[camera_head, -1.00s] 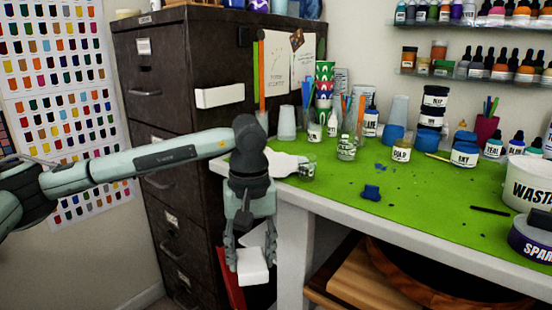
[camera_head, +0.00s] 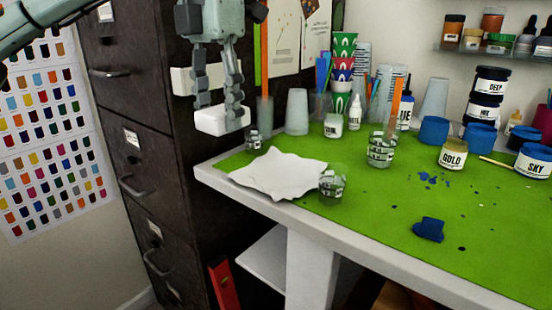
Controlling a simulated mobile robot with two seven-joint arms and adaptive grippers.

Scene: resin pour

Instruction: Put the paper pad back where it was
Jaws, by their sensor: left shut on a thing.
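My left gripper (camera_head: 219,104) points down at the upper left, in front of the dark filing cabinet's side. It is shut on a small white block (camera_head: 222,121), which looks like the paper pad. The block hangs level with the cabinet's side, left of the table's back corner and above the table top. A white holder (camera_head: 190,79) is fixed to the cabinet side just behind the gripper, and the fingers partly cover it. My right gripper is not in view.
A crumpled white sheet (camera_head: 280,173) lies on the green mat (camera_head: 380,220), with a glass cup (camera_head: 332,186) beside it. Cups, jars and a blue lump (camera_head: 429,229) stand or lie farther right. The filing cabinet (camera_head: 140,130) stands left of the table.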

